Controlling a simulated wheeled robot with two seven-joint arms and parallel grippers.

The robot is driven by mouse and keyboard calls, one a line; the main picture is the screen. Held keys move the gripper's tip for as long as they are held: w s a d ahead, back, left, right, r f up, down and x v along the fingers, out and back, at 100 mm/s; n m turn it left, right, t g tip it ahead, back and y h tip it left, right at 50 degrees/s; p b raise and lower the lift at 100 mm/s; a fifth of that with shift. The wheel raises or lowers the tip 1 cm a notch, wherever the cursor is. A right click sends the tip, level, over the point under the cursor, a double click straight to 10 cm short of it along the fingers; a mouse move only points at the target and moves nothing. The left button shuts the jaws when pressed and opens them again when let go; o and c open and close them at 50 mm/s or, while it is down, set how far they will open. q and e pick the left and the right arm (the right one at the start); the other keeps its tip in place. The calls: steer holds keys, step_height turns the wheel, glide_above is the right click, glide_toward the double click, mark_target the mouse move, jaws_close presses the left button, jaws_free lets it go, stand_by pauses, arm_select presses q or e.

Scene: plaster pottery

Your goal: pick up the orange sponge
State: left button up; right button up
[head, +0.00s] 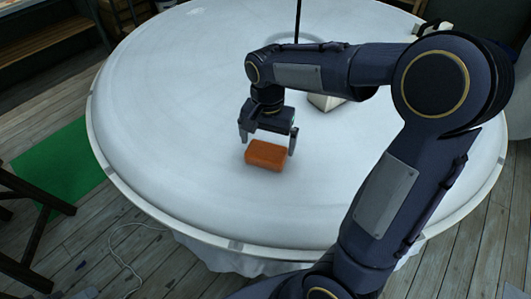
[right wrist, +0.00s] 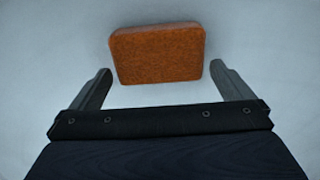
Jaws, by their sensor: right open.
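The orange sponge (head: 265,155) lies flat on the round white table (head: 160,120), near its middle. My right gripper (head: 268,147) is over the table at the sponge, with its fingers apart and nothing held. In the right wrist view the sponge (right wrist: 157,53) lies ahead of the open right gripper (right wrist: 160,82), mostly beyond the fingertips, with its near edge between them. I cannot tell the exact height of the fingers above the table. My left gripper is not in view.
A pale block-like object (head: 326,102) stands on the table behind my right forearm, partly hidden, near a thin dark upright rod (head: 298,20). The table's left and front parts are clear. A green mat (head: 62,172) lies on the wooden floor at left.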

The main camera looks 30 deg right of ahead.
steer(key=shift+f, duration=1.3)
steer(key=c, duration=0.7)
steer(key=shift+r, duration=0.5)
step_height(320, 180, up, 2)
steer(key=shift+r, duration=0.2)
steer(key=d+r, duration=0.1)
steer(key=s+d+r, duration=0.1)
steer(key=r, duration=0.1)
steer(key=s+d+r, duration=0.1)
steer(key=d+r, duration=0.1)
steer(key=shift+s, duration=0.15)
steer(key=s+d+r, duration=0.1)
steer(key=d, duration=0.1)
steer(key=s+d+r, duration=0.2)
steer(key=d, duration=0.1)
steer(key=s+d+r, duration=0.1)
steer(key=s+d, duration=0.1)
steer(key=d, duration=0.1)
steer(key=shift+r+b, duration=0.35)
